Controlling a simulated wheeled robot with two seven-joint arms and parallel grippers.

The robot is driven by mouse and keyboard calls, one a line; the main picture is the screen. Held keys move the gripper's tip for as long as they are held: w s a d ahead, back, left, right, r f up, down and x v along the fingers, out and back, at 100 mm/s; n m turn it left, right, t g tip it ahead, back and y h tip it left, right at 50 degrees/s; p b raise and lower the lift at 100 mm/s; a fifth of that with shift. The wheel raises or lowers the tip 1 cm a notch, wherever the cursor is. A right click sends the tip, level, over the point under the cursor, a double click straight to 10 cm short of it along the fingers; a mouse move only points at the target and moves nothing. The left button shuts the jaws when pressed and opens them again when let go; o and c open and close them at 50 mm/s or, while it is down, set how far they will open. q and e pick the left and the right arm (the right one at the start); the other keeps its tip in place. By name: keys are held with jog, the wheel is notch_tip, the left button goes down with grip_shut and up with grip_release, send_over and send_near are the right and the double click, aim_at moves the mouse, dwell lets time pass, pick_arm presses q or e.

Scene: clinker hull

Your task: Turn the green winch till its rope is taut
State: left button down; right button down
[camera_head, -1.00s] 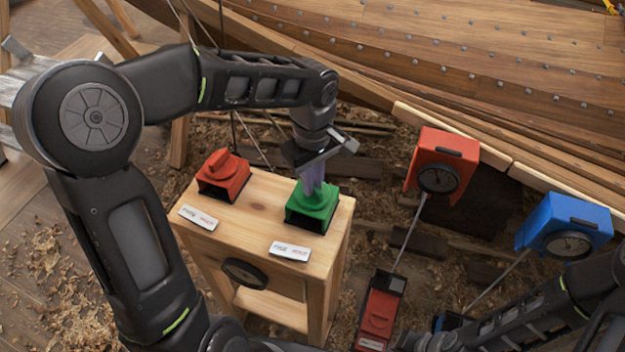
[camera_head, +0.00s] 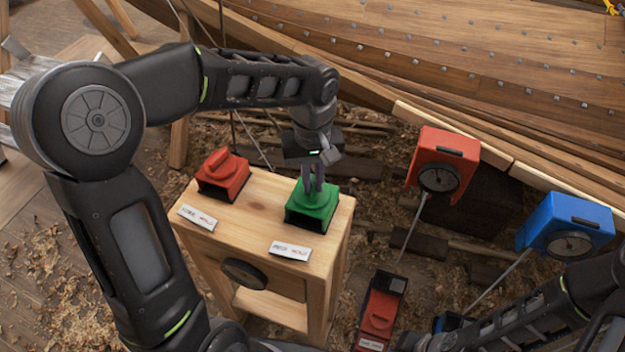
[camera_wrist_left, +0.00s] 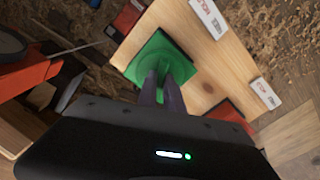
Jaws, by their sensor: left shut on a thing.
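The green winch (camera_head: 312,208) sits on the right part of the wooden stand's top. My left gripper (camera_head: 313,186) points down from above and is shut on the green winch's knob. The left wrist view shows the fingers (camera_wrist_left: 161,92) on the knob of the green winch (camera_wrist_left: 150,58). The knob is mostly hidden by the fingers. No rope of the green winch can be made out.
A red winch (camera_head: 223,176) stands on the same wooden stand (camera_head: 262,190), left of the green one. White labels lie in front of both. A red gauge box (camera_head: 445,150) and a blue gauge box (camera_head: 568,222) hang by the hull. Another red winch (camera_head: 379,312) sits lower down.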

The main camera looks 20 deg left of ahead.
pick_arm(q)
jog(key=m, duration=0.7)
dwell(0.4)
jog(key=c, duration=1.5)
grip_release()
jog(key=shift+r, duration=0.15)
notch_tip(320, 180, up, 8)
jog(key=shift+f, duration=0.2)
